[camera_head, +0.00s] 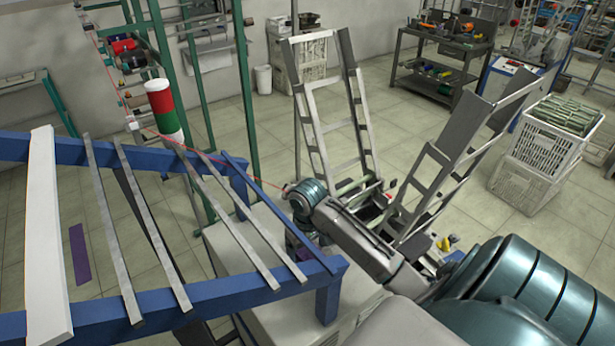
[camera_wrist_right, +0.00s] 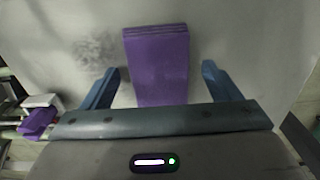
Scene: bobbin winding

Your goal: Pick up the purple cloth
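In the right wrist view, a folded purple cloth (camera_wrist_right: 157,45) lies flat on a pale grey surface. My right gripper (camera_wrist_right: 161,70) is open, with one blue finger on each side of the cloth and a visible gap to it on both sides. Its near end is hidden behind the gripper body. I cannot tell the height of the fingertips above the surface. In the head view, the right wrist (camera_head: 306,194) is over the pale cabinet beside the blue frame. My left gripper is in neither view.
A blue frame (camera_head: 334,290) with slanted metal bars fills the left front. A purple strip (camera_head: 79,254) shows between its bars. Another purple piece (camera_wrist_right: 38,122) is at the wrist view's left edge. A red thread runs toward the wrist. Grey ladder-like frames (camera_head: 312,110) stand behind.

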